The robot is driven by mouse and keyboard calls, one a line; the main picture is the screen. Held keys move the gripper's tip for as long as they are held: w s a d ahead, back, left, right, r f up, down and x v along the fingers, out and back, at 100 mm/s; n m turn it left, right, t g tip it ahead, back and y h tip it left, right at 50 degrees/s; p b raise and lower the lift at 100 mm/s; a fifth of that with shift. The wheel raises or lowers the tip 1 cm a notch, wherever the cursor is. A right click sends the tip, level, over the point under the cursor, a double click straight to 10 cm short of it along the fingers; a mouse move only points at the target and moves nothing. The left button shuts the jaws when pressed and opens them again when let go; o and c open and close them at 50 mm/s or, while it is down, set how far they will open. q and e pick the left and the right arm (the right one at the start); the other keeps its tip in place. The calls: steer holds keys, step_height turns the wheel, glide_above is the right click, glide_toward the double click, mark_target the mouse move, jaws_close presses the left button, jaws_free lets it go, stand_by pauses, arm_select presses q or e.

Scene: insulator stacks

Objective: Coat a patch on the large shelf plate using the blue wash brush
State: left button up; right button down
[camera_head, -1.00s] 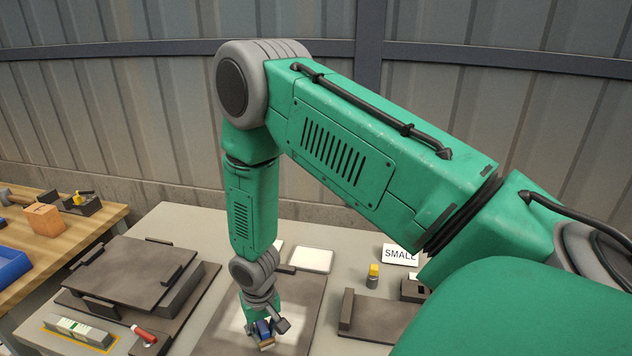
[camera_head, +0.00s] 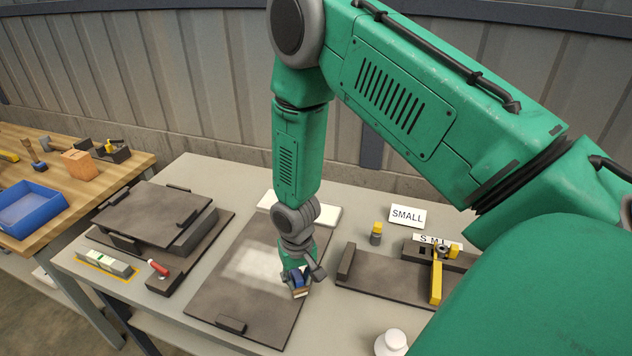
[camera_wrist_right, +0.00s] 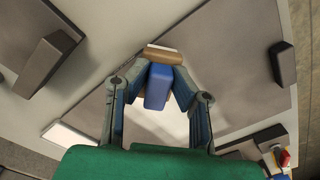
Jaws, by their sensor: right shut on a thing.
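My right gripper (camera_head: 297,283) is shut on the blue wash brush (camera_head: 299,282), over the right part of the large dark shelf plate (camera_head: 222,299). In the right wrist view the brush's blue handle (camera_wrist_right: 158,86) sits between the two fingers, with its tan head (camera_wrist_right: 164,55) beyond the fingertips. I cannot tell whether the head touches the plate. A pale whitish patch (camera_head: 250,268) shows on the plate left of the gripper. It also shows beneath the fingers in the wrist view. My left gripper is not in view.
A stacked dark plate (camera_head: 150,215) stands at left, with a level (camera_head: 107,262) and a red-handled tool (camera_head: 158,268) before it. At right are a SMALL card (camera_head: 407,215), a yellow-topped bottle (camera_head: 376,233), a dark base (camera_head: 385,278) and a white round object (camera_head: 391,342).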

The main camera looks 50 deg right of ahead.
steer(key=shift+w+d+r, duration=0.15)
steer(key=shift+w+r, duration=0.05)
steer(key=shift+r, duration=0.85)
steer(key=shift+a+r, duration=0.25)
steer(key=shift+r, duration=0.9)
steer(key=shift+a+r, duration=0.25)
steer(key=shift+r, duration=1.05)
steer(key=shift+d, duration=0.45)
steer(key=shift+a, duration=0.35)
